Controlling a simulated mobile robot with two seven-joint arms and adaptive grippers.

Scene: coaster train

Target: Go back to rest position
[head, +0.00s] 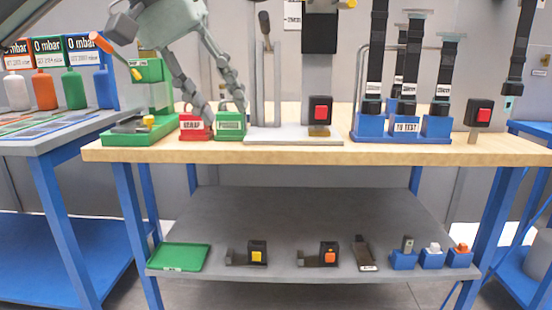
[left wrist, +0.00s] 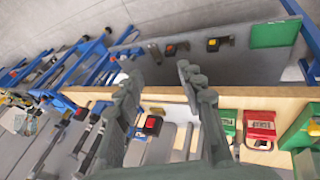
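My left gripper (head: 224,112) comes down from the upper left in the head view, its two grey fingers pointing down and spread apart. Its fingertips appear close to the red box (head: 194,134) and the green box (head: 230,132) on the wooden workbench (head: 330,154); I cannot tell whether they touch. In the left wrist view the gripper (left wrist: 160,74) is open, with nothing between the fingers. The red box (left wrist: 260,125) shows to the right of the fingers there. My right gripper is not in view.
A green press fixture (head: 148,90) stands left of the boxes. A grey stand with a red button (head: 320,112) and blue tool holders (head: 404,128) stand to the right. A lower shelf (head: 300,205) holds small parts. A side table (head: 50,147) with bottles is left.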

